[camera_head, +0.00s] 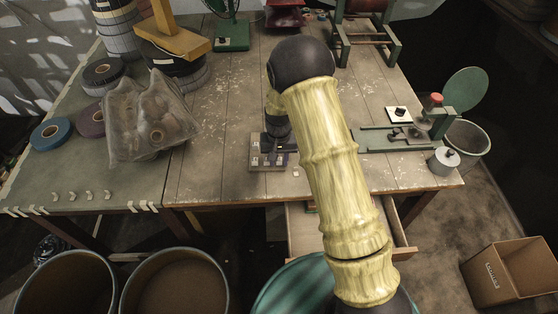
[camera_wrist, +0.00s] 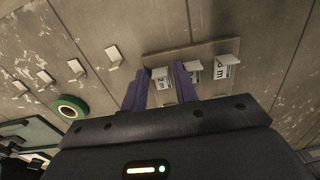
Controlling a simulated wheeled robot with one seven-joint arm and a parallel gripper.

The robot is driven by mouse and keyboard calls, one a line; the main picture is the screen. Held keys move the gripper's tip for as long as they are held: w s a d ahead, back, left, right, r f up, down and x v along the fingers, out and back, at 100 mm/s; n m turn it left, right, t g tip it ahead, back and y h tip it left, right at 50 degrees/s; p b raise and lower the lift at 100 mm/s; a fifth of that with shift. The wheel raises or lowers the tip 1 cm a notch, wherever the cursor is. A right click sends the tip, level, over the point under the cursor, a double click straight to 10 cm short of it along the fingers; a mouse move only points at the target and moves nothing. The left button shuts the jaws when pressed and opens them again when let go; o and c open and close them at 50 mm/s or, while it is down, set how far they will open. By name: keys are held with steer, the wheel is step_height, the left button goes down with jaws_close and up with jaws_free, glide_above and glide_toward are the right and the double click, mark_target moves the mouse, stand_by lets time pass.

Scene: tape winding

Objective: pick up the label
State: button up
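A small grey board (camera_wrist: 205,52) on the table carries several upright white labels with printed marks. In the wrist view, one label (camera_wrist: 161,80) reading roughly "2 m" lies between my gripper's fingers. Another label (camera_wrist: 224,64) stands at the right, with one more partly hidden behind the right finger. My gripper (camera_wrist: 161,70) has two purple fingers, spread apart, pointing at the board; I cannot tell whether either touches the label. In the head view, the board (camera_head: 258,164) sits near the table's front edge, with my gripper over it, partly hidden by my arm.
A green tape roll (camera_wrist: 70,107) and several small white pieces (camera_wrist: 112,55) lie left of the board in the wrist view. In the head view, a plastic bag (camera_head: 150,125) is at left, a green-and-red device (camera_head: 437,118) at right, and an open drawer (camera_head: 300,235) below.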

mark_target(279, 161)
steer(key=shift+c, duration=0.4)
jaws_close()
steer(key=shift+r, duration=0.15)
step_height(279, 161, up, 10)
steer(key=shift+b, duration=0.4)
steer(key=shift+r+p, duration=1.65)
stand_by(0.5)
steer(key=shift+w, duration=0.1)
